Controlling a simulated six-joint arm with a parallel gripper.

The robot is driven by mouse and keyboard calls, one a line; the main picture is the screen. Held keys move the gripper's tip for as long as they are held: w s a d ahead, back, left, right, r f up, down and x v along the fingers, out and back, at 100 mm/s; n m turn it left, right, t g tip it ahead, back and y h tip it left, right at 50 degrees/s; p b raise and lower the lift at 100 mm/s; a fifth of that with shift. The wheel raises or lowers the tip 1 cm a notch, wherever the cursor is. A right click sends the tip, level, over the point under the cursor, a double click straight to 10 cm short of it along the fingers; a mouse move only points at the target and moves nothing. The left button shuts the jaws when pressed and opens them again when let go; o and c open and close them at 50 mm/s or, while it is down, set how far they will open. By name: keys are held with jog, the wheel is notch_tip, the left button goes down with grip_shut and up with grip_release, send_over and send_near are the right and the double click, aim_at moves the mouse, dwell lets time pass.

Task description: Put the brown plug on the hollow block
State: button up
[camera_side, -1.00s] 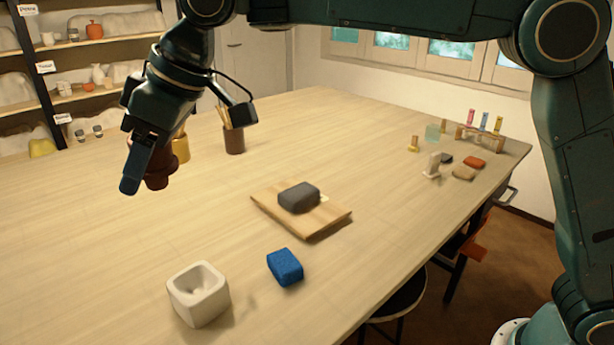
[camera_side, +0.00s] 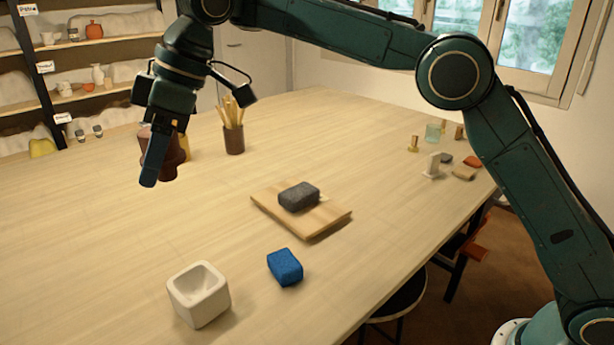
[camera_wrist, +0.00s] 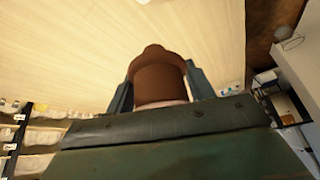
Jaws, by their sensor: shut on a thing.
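The brown plug (camera_side: 172,163) is held in my gripper (camera_side: 158,165) above the far left part of the table. In the wrist view the plug (camera_wrist: 160,77) sits between the two fingers of my gripper (camera_wrist: 160,88), its narrower end pointing away from the palm. In the side view a finger hides part of the plug. The hollow block (camera_side: 200,301) is a cream-white block with a round hollow in its top. It stands upright at the front left of the table, apart from my gripper and nearer the camera.
A blue sponge (camera_side: 285,267) lies right of the hollow block. A dark grey block (camera_side: 299,196) rests on a wooden board (camera_side: 316,226). A brown pot of tools (camera_side: 234,139) stands behind, near my gripper. Small items sit at the far right. The table (camera_side: 130,240) between plug and block is clear.

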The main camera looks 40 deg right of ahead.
jog(key=shift+f, duration=0.2)
jog(key=shift+a+f, duration=0.1)
jog(key=shift+f, duration=1.15)
send_near(178, 286)
jog(key=x, duration=0.5)
jog(key=shift+a+f, duration=0.15)
jog(key=shift+f, duration=0.1)
jog(key=o, duration=1.1)
jog(key=shift+c, duration=0.2)
